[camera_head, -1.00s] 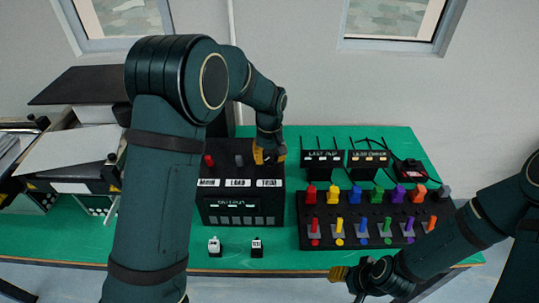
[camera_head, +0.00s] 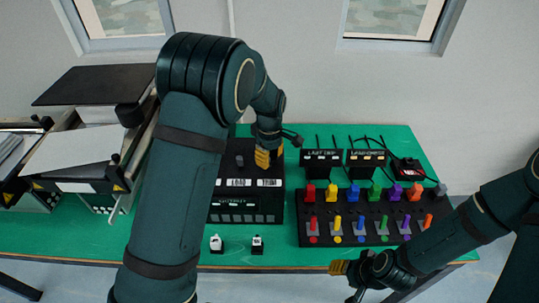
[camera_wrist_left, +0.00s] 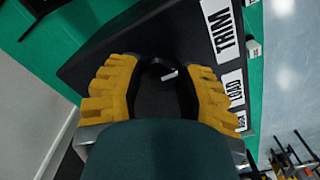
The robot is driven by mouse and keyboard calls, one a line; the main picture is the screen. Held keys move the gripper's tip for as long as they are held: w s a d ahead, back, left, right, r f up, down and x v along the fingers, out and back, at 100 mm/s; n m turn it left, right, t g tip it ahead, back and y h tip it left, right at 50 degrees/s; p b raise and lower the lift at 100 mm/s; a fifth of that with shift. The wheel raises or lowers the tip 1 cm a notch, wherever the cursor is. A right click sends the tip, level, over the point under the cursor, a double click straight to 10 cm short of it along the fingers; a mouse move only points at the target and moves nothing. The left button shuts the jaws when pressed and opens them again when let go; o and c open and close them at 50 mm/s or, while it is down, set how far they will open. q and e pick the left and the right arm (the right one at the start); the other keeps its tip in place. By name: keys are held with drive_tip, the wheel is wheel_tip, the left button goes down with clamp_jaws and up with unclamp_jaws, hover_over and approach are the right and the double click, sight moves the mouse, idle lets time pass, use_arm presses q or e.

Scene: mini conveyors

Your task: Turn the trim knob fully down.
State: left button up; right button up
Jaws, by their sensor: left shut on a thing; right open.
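The trim knob (camera_wrist_left: 168,74) is dark with a white mark and stands on the black control box (camera_head: 245,212). In the left wrist view it sits between the yellow fingers of my left gripper (camera_wrist_left: 160,66), near the TRIM label (camera_wrist_left: 218,30). My left gripper (camera_head: 262,160) is shut on the knob. In the head view the gripper covers the knob, above the right-hand label (camera_head: 269,182). I cannot read the knob's exact setting. My right gripper (camera_head: 347,280) is open and empty at the table's front edge.
A dark load knob (camera_head: 239,160) stands left of my left gripper. A board of coloured switches (camera_head: 370,228) lies to the right, with two small display boxes (camera_head: 322,160) (camera_head: 366,160) behind it. Two small white-and-black pieces (camera_head: 216,243) (camera_head: 257,244) stand in front of the box.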

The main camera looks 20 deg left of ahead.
sight(270, 158)
use_arm(q)
drive_tip(key=shift+s+f, duration=0.1)
idle(0.5)
drive_tip(key=o, duration=1.2)
wheel_tip(270, 158, up, 12)
drive_tip(key=shift+r, duration=0.1)
